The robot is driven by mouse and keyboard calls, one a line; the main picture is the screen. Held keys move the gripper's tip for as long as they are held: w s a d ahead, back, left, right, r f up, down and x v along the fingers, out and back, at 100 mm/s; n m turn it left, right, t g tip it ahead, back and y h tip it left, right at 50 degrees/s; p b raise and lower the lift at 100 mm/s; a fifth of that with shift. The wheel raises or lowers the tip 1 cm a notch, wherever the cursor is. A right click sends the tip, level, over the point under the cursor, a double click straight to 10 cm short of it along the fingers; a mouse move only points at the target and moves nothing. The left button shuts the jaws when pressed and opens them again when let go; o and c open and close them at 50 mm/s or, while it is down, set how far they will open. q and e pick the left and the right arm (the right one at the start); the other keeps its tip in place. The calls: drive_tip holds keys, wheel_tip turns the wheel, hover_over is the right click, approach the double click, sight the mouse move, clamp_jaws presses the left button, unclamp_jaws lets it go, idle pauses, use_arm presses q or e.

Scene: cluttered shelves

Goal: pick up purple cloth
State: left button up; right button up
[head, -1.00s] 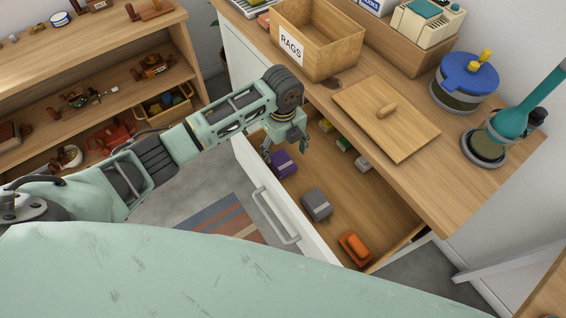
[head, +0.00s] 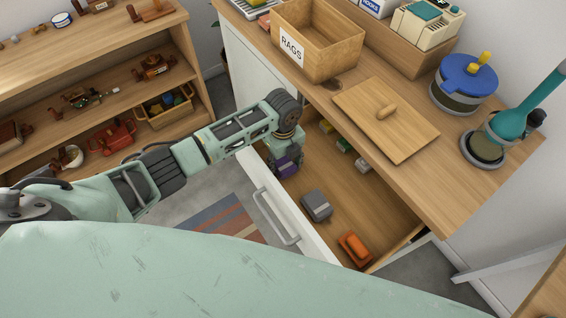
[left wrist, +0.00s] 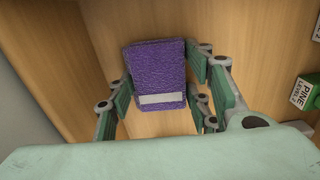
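The purple cloth (left wrist: 155,68) is a folded block with a pale band, lying in the open drawer (head: 350,200). In the left wrist view it sits between the fingers of my left gripper (left wrist: 160,105). The fingers are spread along both its sides, with a narrow gap showing at the left. In the head view my left gripper (head: 287,163) reaches down into the drawer over the purple cloth (head: 288,170), which it partly hides. My right gripper is not in view.
The drawer also holds a grey folded cloth (head: 316,205), an orange item (head: 355,249) and small boxes at the back. The drawer front (head: 275,205) is close beside my gripper. A RAGS box (head: 318,45) and a wooden lid (head: 385,120) are on the counter above.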

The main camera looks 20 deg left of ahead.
use_arm(q)
drive_tip(key=c, duration=0.4)
